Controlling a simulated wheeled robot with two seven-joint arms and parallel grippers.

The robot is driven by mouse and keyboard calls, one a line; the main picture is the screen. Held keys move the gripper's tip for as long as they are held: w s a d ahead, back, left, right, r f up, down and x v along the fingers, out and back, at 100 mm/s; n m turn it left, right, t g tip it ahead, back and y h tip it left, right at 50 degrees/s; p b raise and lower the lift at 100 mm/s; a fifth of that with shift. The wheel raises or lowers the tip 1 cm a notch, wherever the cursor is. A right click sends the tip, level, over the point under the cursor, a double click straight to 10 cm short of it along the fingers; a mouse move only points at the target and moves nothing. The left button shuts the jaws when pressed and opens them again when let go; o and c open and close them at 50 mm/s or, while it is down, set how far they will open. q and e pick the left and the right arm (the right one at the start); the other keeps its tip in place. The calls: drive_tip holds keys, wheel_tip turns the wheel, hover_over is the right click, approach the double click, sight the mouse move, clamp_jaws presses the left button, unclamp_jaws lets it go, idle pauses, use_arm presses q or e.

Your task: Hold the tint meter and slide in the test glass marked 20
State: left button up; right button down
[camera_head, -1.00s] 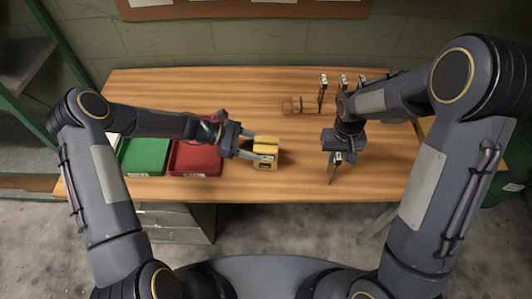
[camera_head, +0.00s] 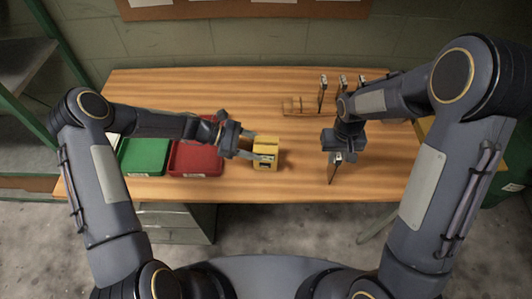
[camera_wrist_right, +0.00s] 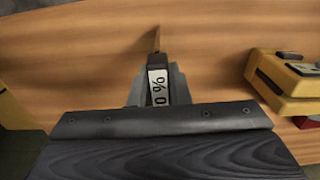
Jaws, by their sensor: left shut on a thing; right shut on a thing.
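The yellow tint meter (camera_head: 265,155) stands on the wooden table near its front middle. It also shows at the right of the right wrist view (camera_wrist_right: 290,85). My left gripper (camera_head: 264,148) is shut on the tint meter from the left. My right gripper (camera_head: 337,157) is to the right of the meter, apart from it. It is shut on a test glass (camera_head: 332,172), which hangs upright and edge-on below the jaws. In the right wrist view the glass's label (camera_wrist_right: 157,87) shows "0 %"; its first digit is hidden or cut off, so I cannot read the full mark.
A wooden rack (camera_head: 293,107) with several upright test glasses (camera_head: 322,92) stands at the back, partly behind my right arm. A red tray (camera_head: 195,160) and a green tray (camera_head: 145,157) lie at the left. The table between meter and held glass is clear.

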drive_tip(key=w+a+r+n, duration=0.3)
drive_tip(key=a+r+n, duration=0.6)
drive_tip(key=a+r, duration=0.1)
drive_tip(key=w+a+r+n, duration=0.3)
drive_tip(key=a+r+n, duration=0.5)
drive_tip(key=a+r, duration=0.15)
wheel_tip(320, 180, down, 7)
drive_tip(key=shift+s+a+f, duration=0.2)
drive_tip(key=shift+a, duration=0.05)
drive_tip(key=shift+f, duration=0.75)
idle(1.4)
drive_tip(key=shift+f, duration=0.5)
drive_tip(key=shift+f, duration=0.15)
idle(0.3)
drive_tip(key=shift+f, duration=1.35)
drive_tip(key=shift+f, duration=0.4)
